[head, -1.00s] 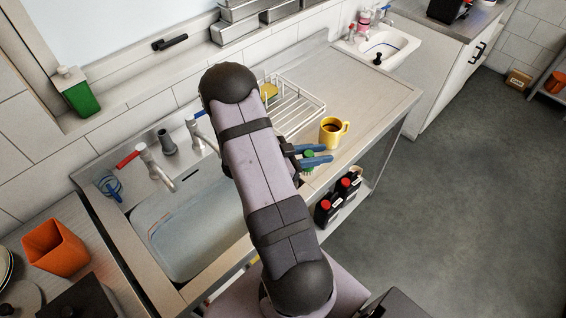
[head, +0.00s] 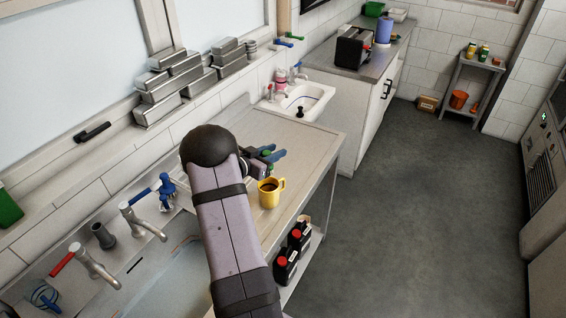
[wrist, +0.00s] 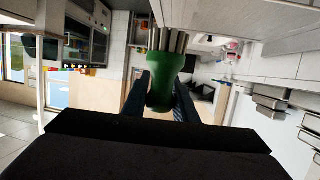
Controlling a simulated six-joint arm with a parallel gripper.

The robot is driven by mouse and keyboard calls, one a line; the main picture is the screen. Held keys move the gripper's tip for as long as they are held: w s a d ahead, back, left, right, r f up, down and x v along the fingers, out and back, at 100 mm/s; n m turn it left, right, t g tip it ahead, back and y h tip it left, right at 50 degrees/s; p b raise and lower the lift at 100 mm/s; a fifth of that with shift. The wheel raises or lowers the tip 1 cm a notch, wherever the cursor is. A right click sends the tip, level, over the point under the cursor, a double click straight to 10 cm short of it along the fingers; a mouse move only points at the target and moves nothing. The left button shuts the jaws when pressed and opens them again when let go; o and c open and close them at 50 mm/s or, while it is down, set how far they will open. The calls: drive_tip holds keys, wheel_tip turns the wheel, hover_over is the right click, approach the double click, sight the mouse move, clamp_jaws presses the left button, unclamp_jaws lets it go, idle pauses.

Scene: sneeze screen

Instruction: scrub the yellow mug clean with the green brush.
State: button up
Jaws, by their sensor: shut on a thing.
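The yellow mug (head: 268,197) stands upright on the steel counter near its front edge, with its handle to the right and a dark inside. My gripper (head: 273,157) is just beyond the mug in the head view, apart from it in the picture. It is shut on the green brush, of which a small bit of green (head: 267,153) shows between the blue fingers. In the wrist view the green brush (wrist: 161,88) sits between the fingers, with its grey-brown bristles (wrist: 168,40) pointing to the top of the picture. My arm hides part of the counter.
A sink basin (head: 160,285) with taps (head: 140,220) lies at the left. Black bottles with red caps (head: 292,250) stand on the shelf below the counter. The counter (head: 290,150) right of my gripper is clear. A white hand sink (head: 305,100) is farther back.

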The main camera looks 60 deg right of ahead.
drive_tip(key=shift+w+f, duration=0.1)
drive_tip(key=shift+f, duration=0.05)
drive_tip(key=shift+f, duration=0.1)
